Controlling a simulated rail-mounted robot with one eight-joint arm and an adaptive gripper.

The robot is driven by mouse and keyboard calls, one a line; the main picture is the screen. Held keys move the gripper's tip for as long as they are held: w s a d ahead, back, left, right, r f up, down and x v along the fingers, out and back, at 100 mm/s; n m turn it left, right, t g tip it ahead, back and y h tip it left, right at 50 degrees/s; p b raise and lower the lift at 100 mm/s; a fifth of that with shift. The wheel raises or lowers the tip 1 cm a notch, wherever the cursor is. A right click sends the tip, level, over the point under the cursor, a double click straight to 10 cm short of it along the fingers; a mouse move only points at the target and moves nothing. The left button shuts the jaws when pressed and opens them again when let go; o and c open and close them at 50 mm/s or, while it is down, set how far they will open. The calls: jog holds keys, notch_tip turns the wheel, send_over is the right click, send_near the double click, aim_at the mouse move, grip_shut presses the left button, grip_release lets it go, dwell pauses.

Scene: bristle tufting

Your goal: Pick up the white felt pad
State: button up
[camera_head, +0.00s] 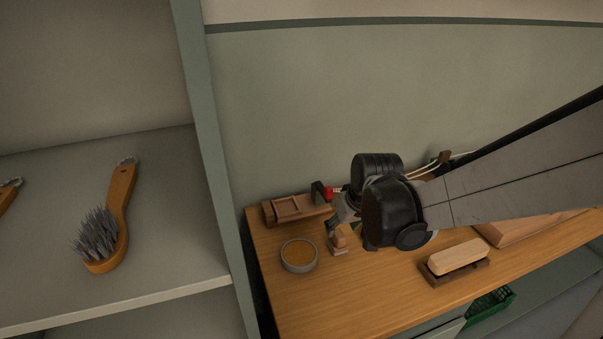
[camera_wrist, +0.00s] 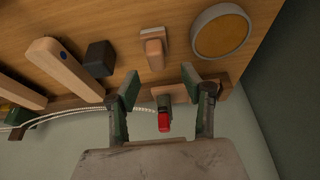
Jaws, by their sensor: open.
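A small wooden block with a pale, whitish base (camera_head: 340,252) stands on the wooden bench, just right of a round dish. It also shows in the wrist view (camera_wrist: 153,31), at the top middle. This pale base is the only thing I see that resembles a white felt pad; I cannot tell for certain. My gripper (camera_wrist: 160,83) is open with nothing between its fingers, and the block lies beyond the fingertips in the wrist view. In the head view my gripper (camera_head: 336,227) is by the block, partly hidden by my arm.
The round dish (camera_head: 300,269) has a grey rim. A wooden tray (camera_head: 268,214) and a red-tipped item (camera_head: 328,193) are near the wall. A wooden block (camera_head: 458,256) sits in a dark holder to the right. A shelf upright (camera_head: 205,130) borders the bench's left.

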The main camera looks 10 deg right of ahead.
aim_at(339, 234)
jog(key=shift+d+b+x, duration=0.15)
jog(key=shift+b+x, duration=0.25)
jog(key=shift+x, duration=1.35)
jog(key=shift+d+b+x, duration=0.15)
jog(key=shift+b+x, duration=0.25)
jog(key=shift+x, duration=1.4)
jog(key=shift+r, duration=0.1)
grip_shut()
